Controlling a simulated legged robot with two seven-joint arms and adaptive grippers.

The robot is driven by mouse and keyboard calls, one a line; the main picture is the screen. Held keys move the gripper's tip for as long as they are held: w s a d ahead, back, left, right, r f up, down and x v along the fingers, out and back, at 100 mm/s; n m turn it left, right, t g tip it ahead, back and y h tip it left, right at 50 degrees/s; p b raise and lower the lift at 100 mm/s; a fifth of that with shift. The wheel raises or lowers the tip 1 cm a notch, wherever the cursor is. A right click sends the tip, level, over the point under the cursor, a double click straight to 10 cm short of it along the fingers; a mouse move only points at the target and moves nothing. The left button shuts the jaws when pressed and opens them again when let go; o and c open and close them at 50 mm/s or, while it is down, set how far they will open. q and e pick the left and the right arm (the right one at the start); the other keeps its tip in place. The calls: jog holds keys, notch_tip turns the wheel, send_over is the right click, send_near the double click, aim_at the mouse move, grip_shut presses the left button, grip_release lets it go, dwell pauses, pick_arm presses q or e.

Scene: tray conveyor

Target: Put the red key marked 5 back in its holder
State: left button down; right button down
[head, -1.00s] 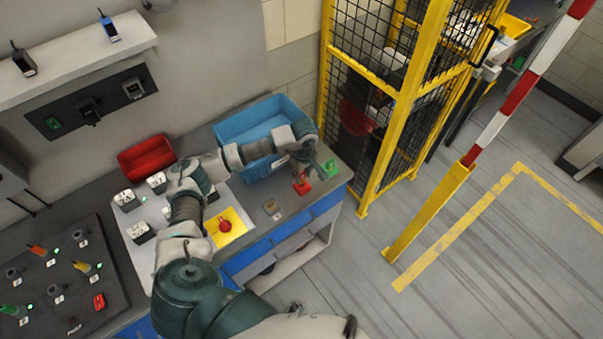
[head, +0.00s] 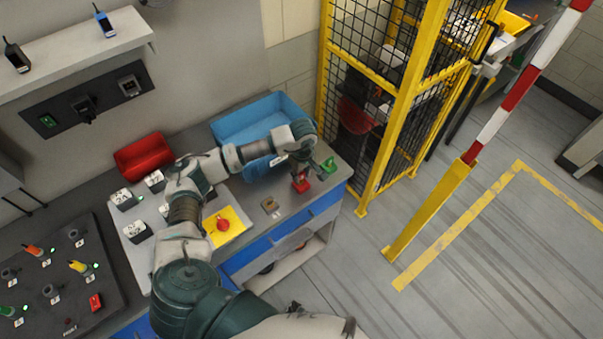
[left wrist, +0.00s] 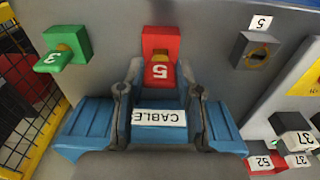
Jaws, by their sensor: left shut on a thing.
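The red key marked 5 (left wrist: 160,72) is at a red block (left wrist: 160,38) on the bench. In the head view the red pieces (head: 301,183) show just below my left gripper (head: 312,168). My left gripper (left wrist: 160,82) is shut on the red key, with one finger on each side of it. I cannot tell whether the key is clear of the red block. A small grey-brown holder with a white tag 5 (left wrist: 255,50) stands beside it, apart from the gripper; it also shows in the head view (head: 270,205). My right gripper is not in view.
A green key marked 3 (left wrist: 50,61) is close beside the red one. A yellow plate with a red button (head: 222,224) lies left of the holder. A yellow mesh cage (head: 398,140) rises beyond the bench's right end.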

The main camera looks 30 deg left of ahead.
aim_at(302, 181)
pick_arm(q)
jog(key=shift+f+b, duration=0.85)
jog(key=shift+f, duration=0.15)
jog(key=c, duration=0.7)
grip_release()
notch_tip(302, 181, up, 12)
jog(key=shift+s+d, duration=0.15)
jog(key=shift+d, duration=0.05)
